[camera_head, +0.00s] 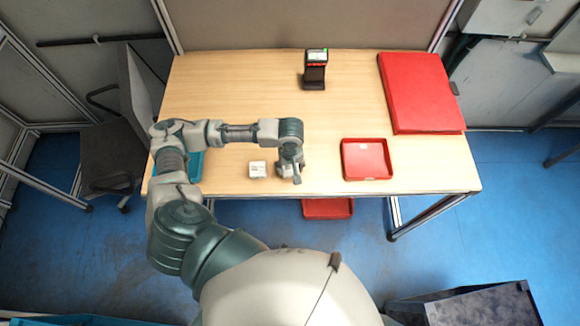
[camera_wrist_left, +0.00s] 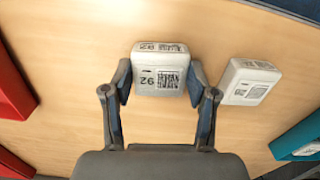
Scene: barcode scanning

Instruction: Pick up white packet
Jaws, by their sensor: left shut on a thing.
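My left gripper (camera_head: 291,176) is low over the front middle of the wooden table (camera_head: 225,90). In the left wrist view my left gripper (camera_wrist_left: 160,92) is shut on a white packet (camera_wrist_left: 160,78) marked 92 with a printed code; a finger is on each side of it. I cannot tell whether this packet still touches the table. A second white packet (camera_wrist_left: 250,82) lies beside it on the table; in the head view this packet (camera_head: 257,169) is just left of the gripper. The held packet is hidden by the gripper in the head view. My right gripper is out of view.
A red tray (camera_head: 367,176) is right of the gripper, and a teal tray (camera_head: 196,165) is partly behind my arm at left. A scanner on a stand (camera_head: 315,72) is at the back. A large red box (camera_head: 420,92) fills the right. The table's middle is clear.

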